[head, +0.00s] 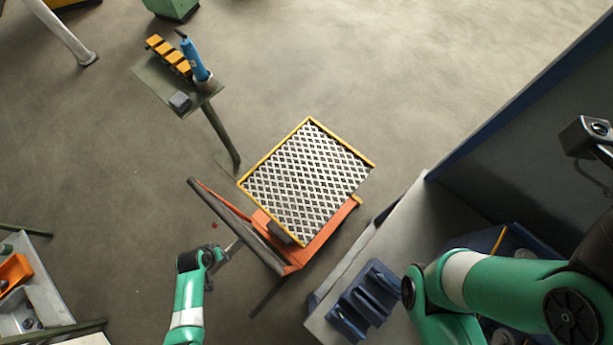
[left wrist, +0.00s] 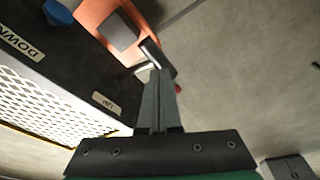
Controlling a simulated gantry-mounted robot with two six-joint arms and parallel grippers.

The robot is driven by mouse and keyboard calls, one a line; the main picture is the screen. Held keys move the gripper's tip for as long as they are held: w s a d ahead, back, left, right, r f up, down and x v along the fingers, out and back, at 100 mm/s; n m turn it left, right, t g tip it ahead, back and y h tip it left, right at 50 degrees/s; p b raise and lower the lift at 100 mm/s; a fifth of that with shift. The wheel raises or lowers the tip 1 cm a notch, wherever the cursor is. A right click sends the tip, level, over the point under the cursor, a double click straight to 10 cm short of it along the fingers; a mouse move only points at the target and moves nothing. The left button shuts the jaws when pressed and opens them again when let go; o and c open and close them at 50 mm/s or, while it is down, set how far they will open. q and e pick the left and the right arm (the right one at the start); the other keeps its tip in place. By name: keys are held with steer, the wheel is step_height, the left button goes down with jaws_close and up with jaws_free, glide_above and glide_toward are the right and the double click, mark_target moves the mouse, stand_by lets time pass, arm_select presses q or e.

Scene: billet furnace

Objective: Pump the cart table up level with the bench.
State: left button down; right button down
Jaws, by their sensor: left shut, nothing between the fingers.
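The cart's table (head: 305,180) has a white diamond-mesh top with a yellow rim and stands over an orange base (head: 325,240). A long dark bar (head: 235,222) runs along its left side. The grey bench (head: 393,235) is to the right; relative heights are hard to judge from above. My left gripper (head: 234,246) is at the bar's lower left. In the left wrist view it (left wrist: 160,72) is shut and empty, close to a dark block (left wrist: 118,34) on orange metal. A dark panel (left wrist: 70,62) there has a DOWN label and a second, small label. My right gripper is out of view.
A blue holder (head: 365,300) sits on the bench. A small green table (head: 182,88) with orange pieces and a blue tool stands behind the cart. Another table (head: 35,285) is at lower left. The floor left of the cart is clear except for a red spot (head: 214,225).

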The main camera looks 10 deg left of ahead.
arm_select(q)
step_height(320, 180, down, 8)
steer(key=b, duration=0.7)
steer(key=shift+s+a, duration=0.2)
steer(key=shift+s, duration=0.2)
steer(key=r+p, duration=0.7)
steer(key=r, duration=0.1)
steer(key=shift+w+d, duration=0.25)
steer(key=shift+f, duration=0.1)
stand_by(0.5)
